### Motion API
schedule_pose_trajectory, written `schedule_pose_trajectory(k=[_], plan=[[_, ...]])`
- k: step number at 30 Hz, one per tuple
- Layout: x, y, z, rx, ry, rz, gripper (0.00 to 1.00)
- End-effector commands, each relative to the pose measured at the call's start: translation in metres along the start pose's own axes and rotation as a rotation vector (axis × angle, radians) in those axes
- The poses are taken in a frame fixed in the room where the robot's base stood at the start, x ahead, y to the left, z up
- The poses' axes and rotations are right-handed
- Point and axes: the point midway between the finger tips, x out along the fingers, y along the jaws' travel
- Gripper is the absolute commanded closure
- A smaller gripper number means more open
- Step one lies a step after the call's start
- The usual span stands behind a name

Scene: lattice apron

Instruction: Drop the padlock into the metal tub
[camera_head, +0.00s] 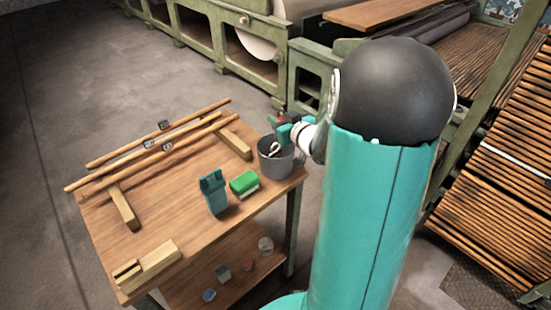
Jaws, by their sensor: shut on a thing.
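The metal tub (275,170) is a grey round bucket at the right corner of the wooden table. My gripper (281,136), with teal fingers, is above the tub's mouth and shut. A small pale, looped thing, which looks like the padlock (273,149), shows just below the fingers, at the tub's opening. The gripper hides part of it. I cannot tell whether it touches the tub's inside. My arm comes in from the right and covers the area behind the gripper.
A teal holder (213,193) and a green-and-white block (244,184) stand left of the tub. Long wooden rods (150,150) with small dark tags lie across wooden supports. A slotted wooden block (147,265) is at the front. Small containers (223,272) sit on the lower shelf.

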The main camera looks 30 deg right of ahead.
Motion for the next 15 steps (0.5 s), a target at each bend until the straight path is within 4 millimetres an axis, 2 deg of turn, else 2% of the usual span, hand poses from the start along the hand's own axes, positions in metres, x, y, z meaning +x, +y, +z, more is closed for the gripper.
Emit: schedule_pose_trajectory(k=[6, 14, 15], plan=[[0.0044, 0.0001, 0.0147, 0.001, 0.000, 0.000, 1.00], [0.0064, -0.0001, 0.0153, -0.001, 0.001, 0.000, 1.00], [0.0069, -0.0001, 0.0152, -0.001, 0.000, 0.000, 0.76]])
